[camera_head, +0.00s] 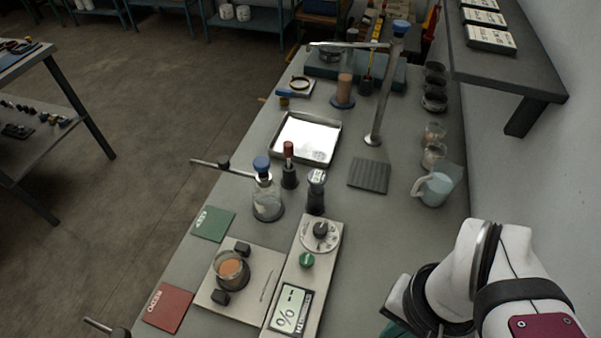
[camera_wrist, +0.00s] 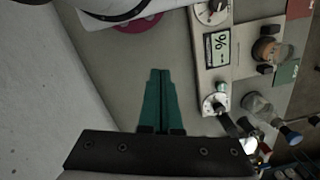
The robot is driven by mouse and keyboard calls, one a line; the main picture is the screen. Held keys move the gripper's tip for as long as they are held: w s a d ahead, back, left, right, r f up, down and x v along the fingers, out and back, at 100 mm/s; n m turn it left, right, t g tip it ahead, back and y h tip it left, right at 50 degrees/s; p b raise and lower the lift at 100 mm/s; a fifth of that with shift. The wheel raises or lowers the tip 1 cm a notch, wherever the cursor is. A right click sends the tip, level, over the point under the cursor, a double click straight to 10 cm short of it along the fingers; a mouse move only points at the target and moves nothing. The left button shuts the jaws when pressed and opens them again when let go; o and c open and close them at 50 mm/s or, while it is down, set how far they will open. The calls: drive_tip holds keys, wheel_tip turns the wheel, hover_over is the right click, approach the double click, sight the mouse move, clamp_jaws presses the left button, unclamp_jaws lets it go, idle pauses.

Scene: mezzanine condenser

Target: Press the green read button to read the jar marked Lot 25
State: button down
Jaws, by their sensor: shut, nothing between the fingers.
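The green read button (camera_head: 307,260) sits on the long grey meter (camera_head: 288,275), between its dial (camera_head: 320,235) and its display (camera_head: 290,308), which shows a percent sign and dashes. The button also shows in the wrist view (camera_wrist: 222,88). A jar with orange-brown contents (camera_head: 232,270) stands on the pale plate left of the meter, between two dark blocks; no lot mark is readable on it. My gripper (camera_wrist: 159,72) is shut and empty, with teal fingers, over bare bench to the side of the meter. In the head view it is mostly hidden by my wrist.
A green card (camera_head: 213,223) and a red card (camera_head: 168,307) flank the plate. A blue-stoppered flask (camera_head: 267,200) and dark-based bottles stand behind the meter. A pale blue mug (camera_head: 433,189) is by the wall. Bench right of the meter is clear.

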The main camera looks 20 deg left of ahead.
drive_tip(key=w+f+n+h, duration=0.2)
drive_tip(key=w+n+h, duration=0.35)
drive_tip(key=n, duration=0.35)
drive_tip(key=n+t, duration=0.9)
drive_tip(key=n, duration=0.8)
hover_over(302, 262)
wheel_tip(302, 262, down, 4)
drive_tip(key=shift+r+y, duration=0.2)
drive_tip(key=shift+y, duration=0.25)
drive_tip(key=shift+f, duration=4.4)
drive_tip(key=shift+f, duration=0.4)
